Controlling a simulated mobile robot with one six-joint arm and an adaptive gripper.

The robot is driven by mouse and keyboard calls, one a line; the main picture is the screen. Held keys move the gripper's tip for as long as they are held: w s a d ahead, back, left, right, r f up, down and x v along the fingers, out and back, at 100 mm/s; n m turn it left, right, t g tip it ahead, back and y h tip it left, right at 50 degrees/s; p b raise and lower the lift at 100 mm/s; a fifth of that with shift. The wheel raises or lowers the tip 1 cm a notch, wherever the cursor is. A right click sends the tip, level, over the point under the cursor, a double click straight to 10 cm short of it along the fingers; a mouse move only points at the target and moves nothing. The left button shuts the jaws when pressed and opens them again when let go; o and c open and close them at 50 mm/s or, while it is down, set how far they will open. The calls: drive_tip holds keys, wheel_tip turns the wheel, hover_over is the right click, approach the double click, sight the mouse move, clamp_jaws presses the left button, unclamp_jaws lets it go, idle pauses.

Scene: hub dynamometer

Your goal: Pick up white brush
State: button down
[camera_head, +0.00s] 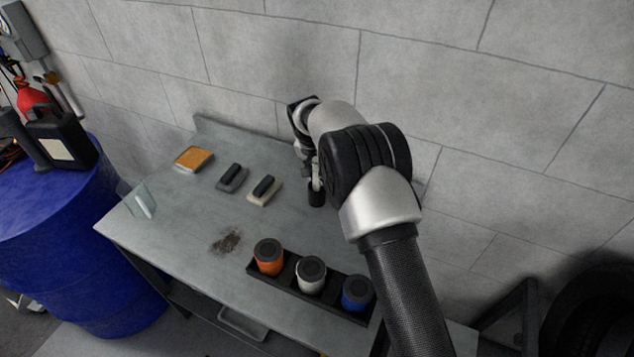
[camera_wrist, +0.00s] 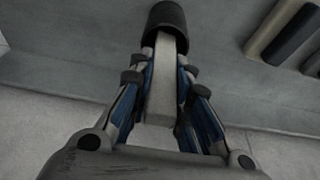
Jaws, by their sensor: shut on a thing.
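My gripper (camera_wrist: 165,75) is shut on a pale, whitish bar, the white brush (camera_wrist: 163,100), which lies lengthwise between the fingers. A dark cylinder (camera_wrist: 166,25) surrounds or caps the bar's far end; I cannot tell whether it is the brush's head or a holder. In the head view this dark cylinder (camera_head: 316,195) shows below my gripper (camera_head: 316,178), at or near the grey table's surface. My arm hides part of the brush and the table there.
On the grey table (camera_head: 190,225) lie a cream block with a black top (camera_head: 264,190), a grey one (camera_head: 232,178) and an orange-topped sponge (camera_head: 194,159). The wall is close behind.

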drive_tip(key=shift+r, duration=0.15)
wheel_tip(320, 180, up, 20)
drive_tip(key=p, duration=0.5)
idle(2.2)
